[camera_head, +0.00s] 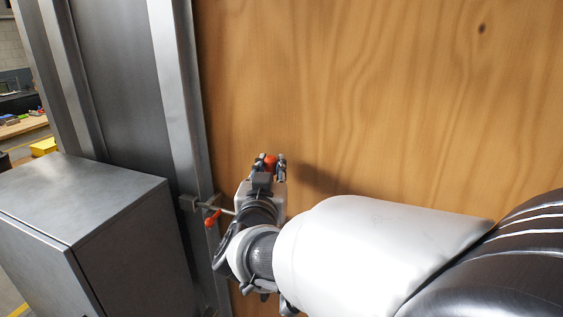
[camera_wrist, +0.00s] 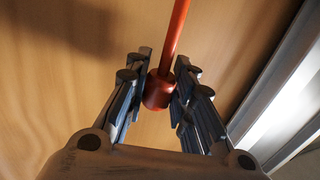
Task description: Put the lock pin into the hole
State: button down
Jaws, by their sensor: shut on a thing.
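My gripper (camera_head: 269,162) is in front of the wooden panel, its fingers pointing up in the head view. It is shut on a red pin, whose orange-red end (camera_head: 270,161) shows between the fingers. In the wrist view the fingers (camera_wrist: 159,92) close on both sides of the pin's thick red collar (camera_wrist: 157,91), and its thin red rod (camera_wrist: 174,36) runs up out of the picture. A metal bracket with a rod (camera_head: 188,203) and an orange-red handle (camera_head: 212,217) is on the steel frame, left of my gripper. I cannot make out the hole in either view.
The wooden panel (camera_head: 400,90) fills the background close behind my gripper. A steel frame post (camera_head: 176,90) borders it on the left. A grey metal cabinet (camera_head: 90,215) stands at lower left. A bench with yellow items (camera_head: 43,146) is farther off.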

jog(key=shift+f, duration=0.15)
jog(key=shift+f+b, duration=2.5)
jog(key=shift+f, duration=0.3)
jog(key=shift+f, duration=0.15)
jog(key=shift+f+b, duration=0.35)
jog(key=shift+b, duration=0.1)
jog(key=shift+f+b, duration=1.9)
jog(key=shift+f, duration=0.4)
jog(key=c, duration=1.3)
grip_release()
jog(key=shift+s, duration=0.15)
